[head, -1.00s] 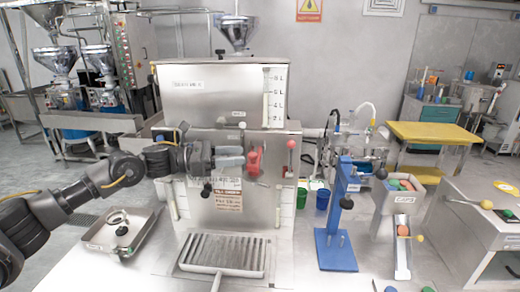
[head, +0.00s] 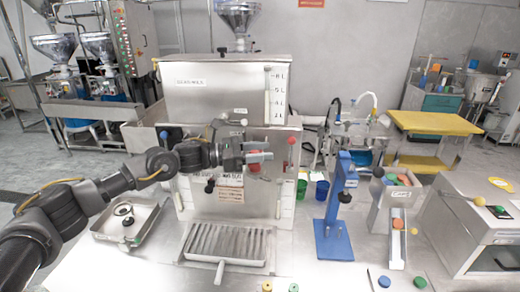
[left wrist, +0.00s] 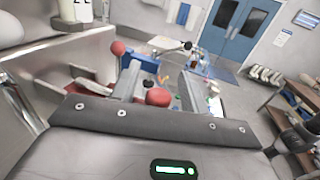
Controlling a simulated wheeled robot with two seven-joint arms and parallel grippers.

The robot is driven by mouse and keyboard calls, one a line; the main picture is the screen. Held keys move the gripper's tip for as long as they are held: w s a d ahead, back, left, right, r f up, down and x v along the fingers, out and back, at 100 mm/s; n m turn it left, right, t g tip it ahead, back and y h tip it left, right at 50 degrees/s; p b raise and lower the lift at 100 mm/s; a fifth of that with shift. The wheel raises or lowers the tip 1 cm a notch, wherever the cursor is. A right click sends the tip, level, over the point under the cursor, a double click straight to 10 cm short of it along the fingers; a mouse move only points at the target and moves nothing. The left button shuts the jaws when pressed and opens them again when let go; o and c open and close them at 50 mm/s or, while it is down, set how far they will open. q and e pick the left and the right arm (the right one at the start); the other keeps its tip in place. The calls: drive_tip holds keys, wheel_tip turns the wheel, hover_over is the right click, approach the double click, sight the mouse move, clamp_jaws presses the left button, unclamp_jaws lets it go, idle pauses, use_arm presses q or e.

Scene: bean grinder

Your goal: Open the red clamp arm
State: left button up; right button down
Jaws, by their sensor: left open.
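The red clamp arm (head: 256,163) is on the front of the steel machine (head: 220,85), mostly hidden behind my left gripper in the head view. My left gripper (head: 266,153) is open, with its fingers pointing right across the front of the clamp. In the left wrist view, a red rounded end (left wrist: 158,97) shows just past the gripper's edge, and red parts show beside the fingers to its left. I cannot tell whether the fingers touch the clamp. My right gripper is not in view.
A red-knobbed lever (head: 291,141) stands right of the clamp. A black knob (head: 209,187) sits below my gripper. A slotted drip tray (head: 225,245) is in front of the machine. A blue stand (head: 333,235) and green and blue cups (head: 321,191) stand to the right.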

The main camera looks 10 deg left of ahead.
use_arm(q)
drive_tip(key=shift+c, duration=0.4)
clamp_jaws()
drive_tip(key=shift+w+r+n+b, duration=0.3)
drive_tip(key=shift+r+n+b, duration=0.2)
drive_tip(key=shift+n+b, duration=0.3)
drive_tip(key=w+r+n, duration=0.1)
drive_tip(key=r+n, duration=0.1)
drive_tip(key=w+r+n+g+y+b, duration=0.1)
drive_tip(key=w+r+n, duration=0.1)
drive_tip(key=shift+n+y+b, duration=0.3)
drive_tip(key=shift+n, duration=0.1)
